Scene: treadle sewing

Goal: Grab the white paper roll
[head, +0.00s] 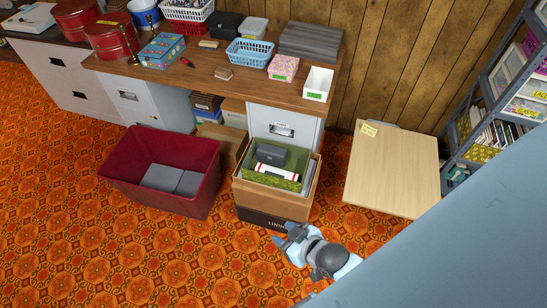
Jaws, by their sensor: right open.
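The white paper roll (277,171), with dark and red bands near its ends, lies in the open cardboard box (269,218) on the floor. It lies on green patterned material (272,181) in front of a dark grey case (271,152). My right gripper (283,236) is open, near the lower right corner of the box. It is apart from the roll, with nothing seen between its fingers. My left gripper is not in view.
A dark red bin (205,156) with grey blocks inside stands left of the box. A desk (220,58) with baskets and tins runs behind, over a white drawer cabinet (285,128). A pale wooden table (392,175) and shelves (487,100) stand right. The orange patterned floor in front is clear.

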